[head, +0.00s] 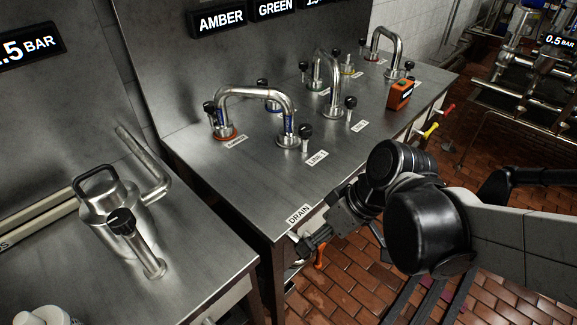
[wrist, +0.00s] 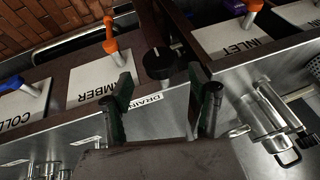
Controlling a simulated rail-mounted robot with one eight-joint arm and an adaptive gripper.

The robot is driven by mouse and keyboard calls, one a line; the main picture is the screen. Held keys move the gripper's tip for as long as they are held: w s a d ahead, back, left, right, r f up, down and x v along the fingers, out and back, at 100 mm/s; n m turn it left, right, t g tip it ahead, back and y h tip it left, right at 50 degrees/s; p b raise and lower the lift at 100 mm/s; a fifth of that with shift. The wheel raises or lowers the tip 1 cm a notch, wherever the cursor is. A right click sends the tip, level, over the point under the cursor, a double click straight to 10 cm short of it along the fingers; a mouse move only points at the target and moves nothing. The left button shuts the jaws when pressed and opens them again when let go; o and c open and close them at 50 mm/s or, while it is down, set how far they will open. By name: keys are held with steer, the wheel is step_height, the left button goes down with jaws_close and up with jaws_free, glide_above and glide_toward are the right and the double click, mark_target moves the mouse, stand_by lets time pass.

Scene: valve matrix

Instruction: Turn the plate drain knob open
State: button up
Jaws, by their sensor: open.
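The drain knob (wrist: 160,63) is round and black in the wrist view, at the front edge of the steel plate by the DRAIN label (wrist: 146,102). My gripper (wrist: 161,82) is open, with one dark finger on each side of the knob in the picture. I cannot tell whether either finger touches it. In the head view my gripper (head: 306,246) is at the near corner of the plate table (head: 260,190), just below the DRAIN label (head: 299,213). There the knob is not clearly distinguishable from the gripper.
An orange handle (wrist: 110,37) on the AMBER panel and another on the INLET panel (wrist: 253,8) flank the knob. Bent steel pipes (head: 255,95) and black knobs stand on the plate. A steel vessel (head: 112,205) is on the left bench. Brick floor is open below.

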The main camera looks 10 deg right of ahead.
steer(key=shift+b+x, duration=0.75)
steer(key=shift+x, duration=1.65)
steer(key=c, duration=1.2)
